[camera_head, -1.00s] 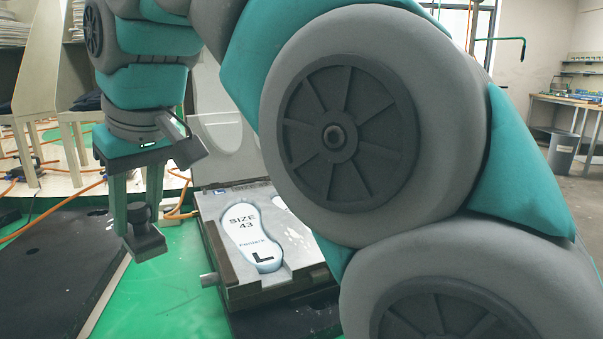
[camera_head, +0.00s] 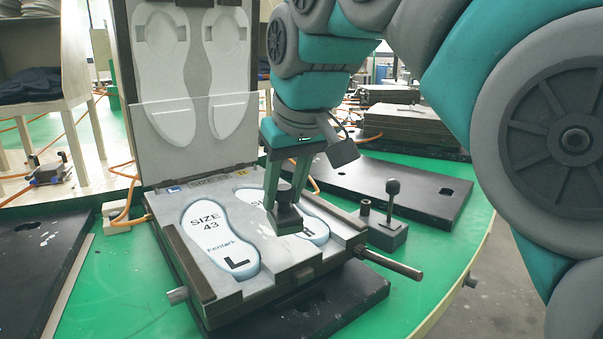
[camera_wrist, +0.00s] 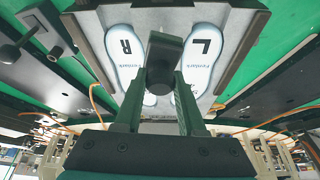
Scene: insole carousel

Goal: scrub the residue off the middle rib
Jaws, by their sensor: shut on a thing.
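The lower mould plate (camera_head: 330,262) lies open on the green table with two pale insoles in it, a left insole (camera_head: 225,236) marked L and a right insole (camera_head: 316,226) marked R. The middle rib (camera_head: 262,238) is the grey strip between them. My gripper (camera_head: 286,197) is shut on a dark block-shaped scrubbing tool (camera_head: 287,219). The tool appears over the right insole, beside the rib, and hides part of that insole; I cannot tell whether it touches. In the wrist view the tool (camera_wrist: 163,55) covers part of the rib. I cannot make out residue on the rib.
The raised mould lid (camera_head: 160,105) stands behind the plate with a clear panel (camera_head: 190,125). A dark block with a ball-topped post (camera_head: 390,222) stands right of the mould. A rod (camera_head: 395,264) sticks out at the right. Black plates (camera_head: 390,188) lie around.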

